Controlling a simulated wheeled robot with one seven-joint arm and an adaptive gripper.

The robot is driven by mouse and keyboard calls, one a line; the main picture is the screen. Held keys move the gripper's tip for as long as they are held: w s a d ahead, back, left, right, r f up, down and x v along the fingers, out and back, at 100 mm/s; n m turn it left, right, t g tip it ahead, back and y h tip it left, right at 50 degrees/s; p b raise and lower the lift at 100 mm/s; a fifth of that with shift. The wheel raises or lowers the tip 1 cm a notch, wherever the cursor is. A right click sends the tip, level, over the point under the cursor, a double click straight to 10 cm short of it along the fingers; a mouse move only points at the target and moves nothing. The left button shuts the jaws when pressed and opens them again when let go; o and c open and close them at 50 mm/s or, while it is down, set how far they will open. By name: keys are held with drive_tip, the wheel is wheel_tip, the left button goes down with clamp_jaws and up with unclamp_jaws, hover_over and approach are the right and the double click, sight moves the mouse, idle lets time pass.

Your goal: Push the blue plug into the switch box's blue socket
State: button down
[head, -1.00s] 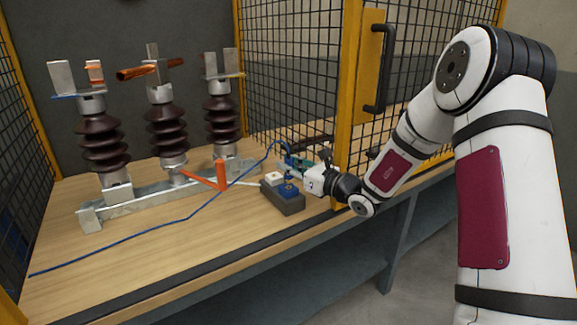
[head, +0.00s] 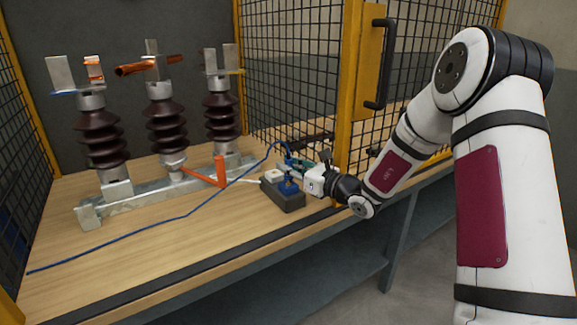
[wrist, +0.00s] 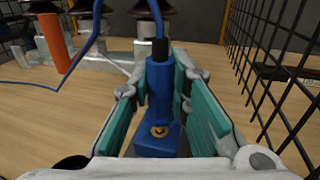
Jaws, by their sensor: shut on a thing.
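The blue plug (wrist: 157,88) stands roughly upright between the teal pads of my gripper (wrist: 160,95), which is shut on it. A blue cable leaves its dark top. The blue socket (wrist: 145,148) with a brass ring shows just below the plug's lower end. In the head view, my gripper (head: 297,170) is at the switch box (head: 287,203), a dark grey block on the bench. The plug (head: 288,186) appears at the blue socket there. I cannot tell whether its tip is inside or only over the socket.
A white socket (head: 272,176) sits on the box beside the blue one. The blue cable (head: 190,216) runs left across the wooden bench (head: 150,255). Insulators (head: 166,128) and an orange lever (head: 220,172) stand at left. A mesh door with a yellow frame (head: 356,100) is close on the right.

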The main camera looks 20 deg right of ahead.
drive_tip(key=shift+f+b, duration=0.5)
drive_tip(key=shift+f, duration=0.3)
drive_tip(key=c, duration=1.4)
unclamp_jaws()
drive_tip(key=shift+c, duration=0.2)
drive_tip(key=v, duration=1.2)
